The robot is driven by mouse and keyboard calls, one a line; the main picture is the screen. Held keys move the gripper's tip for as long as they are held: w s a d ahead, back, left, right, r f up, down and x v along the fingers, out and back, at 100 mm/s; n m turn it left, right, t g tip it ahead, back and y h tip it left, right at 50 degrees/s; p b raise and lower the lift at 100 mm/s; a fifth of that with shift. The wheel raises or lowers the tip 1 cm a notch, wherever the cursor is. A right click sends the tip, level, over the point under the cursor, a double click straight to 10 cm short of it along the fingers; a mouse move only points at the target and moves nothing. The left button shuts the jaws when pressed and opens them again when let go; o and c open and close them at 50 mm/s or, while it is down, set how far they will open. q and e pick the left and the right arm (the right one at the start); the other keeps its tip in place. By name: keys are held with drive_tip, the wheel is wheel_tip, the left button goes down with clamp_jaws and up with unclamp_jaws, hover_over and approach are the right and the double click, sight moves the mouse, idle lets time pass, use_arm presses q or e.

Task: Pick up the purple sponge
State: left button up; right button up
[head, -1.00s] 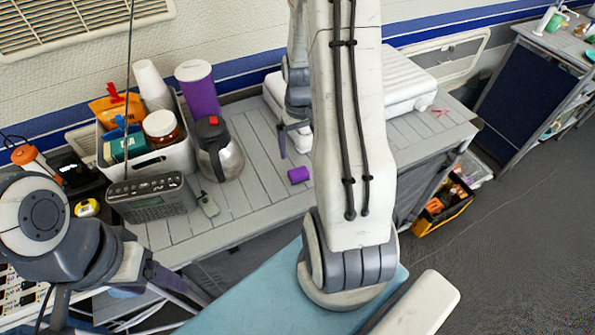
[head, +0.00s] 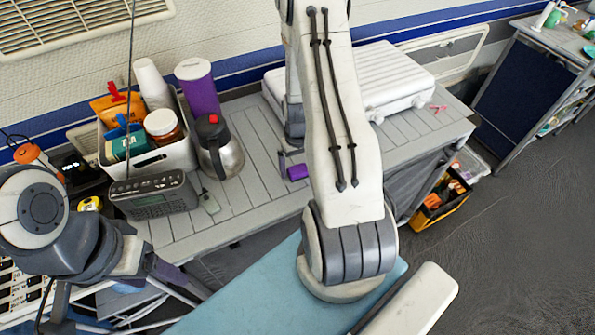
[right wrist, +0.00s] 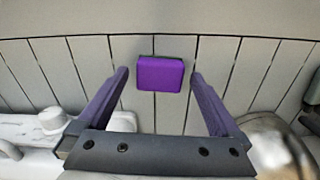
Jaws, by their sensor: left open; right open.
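The purple sponge (head: 297,172) lies on the grey slatted table (head: 250,190), partly hidden by my right arm in the head view. In the right wrist view the sponge (right wrist: 160,74) shows as a purple block centred between the fingertips of my right gripper (right wrist: 158,76). That gripper is open, with a gap on each side of the sponge. In the head view one finger of my right gripper (head: 283,162) shows just left of the sponge; the rest is hidden behind the arm. My left gripper (head: 176,276) is low at the left, away from the sponge, and open.
A steel jug (head: 222,155), a grey radio (head: 153,196) and a white bin (head: 160,160) of containers stand left of the sponge. A white case (head: 385,75) lies at the back right. The slats around the sponge are clear.

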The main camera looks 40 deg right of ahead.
drive_tip(key=shift+c, duration=0.3)
drive_tip(key=c, duration=1.2)
drive_tip(key=shift+c, duration=0.3)
drive_tip(key=shift+r, duration=0.1)
drive_tip(key=shift+r, duration=0.5)
drive_tip(key=r, duration=0.1)
drive_tip(key=r+b, duration=0.1)
drive_tip(key=d+r, duration=0.1)
drive_tip(key=shift+s+d+r, duration=0.1)
drive_tip(key=shift+s+r, duration=0.15)
drive_tip(key=shift+r, duration=0.05)
drive_tip(key=s+d+r+b, duration=0.2)
drive_tip(key=s+d+r, duration=0.3)
drive_tip(key=d, duration=0.4)
drive_tip(key=shift+s+r, duration=0.15)
drive_tip(key=shift+r, duration=0.5)
